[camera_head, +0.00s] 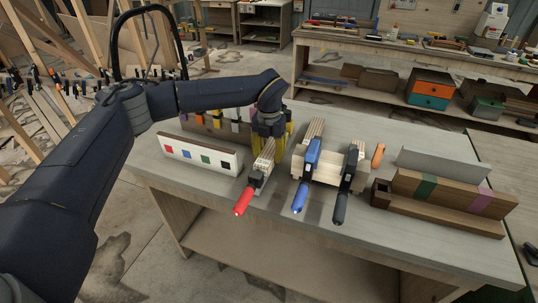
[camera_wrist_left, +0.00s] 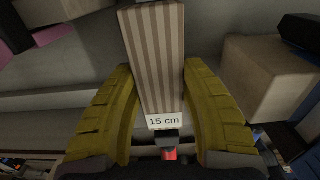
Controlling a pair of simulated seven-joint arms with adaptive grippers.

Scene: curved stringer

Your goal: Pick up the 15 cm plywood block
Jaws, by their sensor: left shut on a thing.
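The 15 cm plywood block (camera_wrist_left: 155,65) is a striped light and brown piece with a white "15 cm" label on its near end in the left wrist view. It lies between the yellow fingers of my left gripper (camera_wrist_left: 160,115), which is shut on it. In the head view, my left gripper (camera_head: 272,138) is over the table, and a striped part of the block (camera_head: 266,152) shows beside its fingers. A clamp with a red handle (camera_head: 243,201) is just in front of the block. My right gripper is not in view.
Blue (camera_head: 300,195) and black (camera_head: 340,205) handled clamps sit on a light wooden piece right of my gripper. A white board with coloured squares (camera_head: 200,156) stands left. Brown wooden pieces (camera_head: 440,192) lie at the right. The table's front edge is mostly clear.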

